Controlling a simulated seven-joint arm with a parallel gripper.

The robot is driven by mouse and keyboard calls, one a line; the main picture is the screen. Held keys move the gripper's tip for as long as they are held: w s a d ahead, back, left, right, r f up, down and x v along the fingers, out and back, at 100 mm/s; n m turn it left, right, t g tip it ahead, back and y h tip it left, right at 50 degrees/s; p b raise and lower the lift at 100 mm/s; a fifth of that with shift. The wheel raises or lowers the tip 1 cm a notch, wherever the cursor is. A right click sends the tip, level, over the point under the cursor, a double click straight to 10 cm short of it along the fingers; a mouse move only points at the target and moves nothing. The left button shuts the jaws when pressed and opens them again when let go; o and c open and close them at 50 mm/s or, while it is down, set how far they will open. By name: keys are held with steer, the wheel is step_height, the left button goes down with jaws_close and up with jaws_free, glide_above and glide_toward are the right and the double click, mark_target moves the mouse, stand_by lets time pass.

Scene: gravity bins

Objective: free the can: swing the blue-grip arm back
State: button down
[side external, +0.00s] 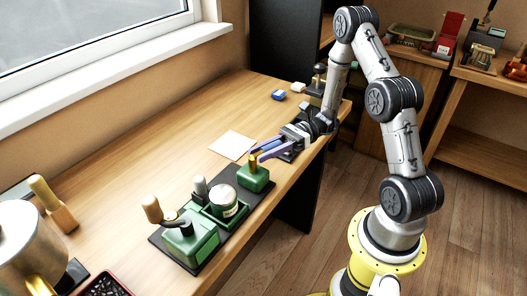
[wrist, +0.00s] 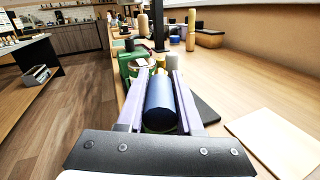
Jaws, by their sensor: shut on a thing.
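The can (side external: 223,201), pale with a dark band, sits in a green holder on the fixture's black base plate (side external: 243,222). The blue grip (side external: 271,145) of the swing arm lies beside the green block (side external: 254,179) with a brass post at the plate's far end. My gripper (side external: 268,151) has its purple fingers on either side of the blue grip. In the wrist view the blue grip (wrist: 160,104) lies lengthwise between the fingers. The arm's link to the post is mostly hidden by the grip and fingers.
A wooden-handled lever (side external: 152,209) and a grey-topped post (side external: 200,188) stand close to the can. A cream sheet (side external: 231,145) lies on the bench behind the fixture. A small blue box (side external: 278,95) is further back.

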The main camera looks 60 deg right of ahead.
stand_by(0.4)
steer(key=m+t+h, duration=0.1)
steer(key=t, duration=0.1)
steer(key=s+m+t+h, duration=0.1)
steer(key=m+t+h, duration=0.1)
steer(key=a+m+t+h, duration=0.1)
steer(key=m+t, duration=0.1)
steer(key=t, duration=0.1)
steer(key=shift+s+h, duration=0.2)
steer(key=shift+h, duration=0.2)
steer(key=m+h, duration=0.1)
steer(key=m+t+h, duration=0.2)
steer(key=shift+s+a+h, duration=0.25)
steer(key=shift+a+h, duration=0.05)
steer(key=shift+a, duration=0.05)
steer(key=shift+a+m+t+h, duration=0.15)
steer(key=shift+m+t+h, duration=0.55)
steer(key=shift+m+h, duration=0.25)
steer(key=shift+h, duration=0.45)
steer(key=c, duration=0.6)
jaws_free()
steer(key=shift+s, duration=0.1)
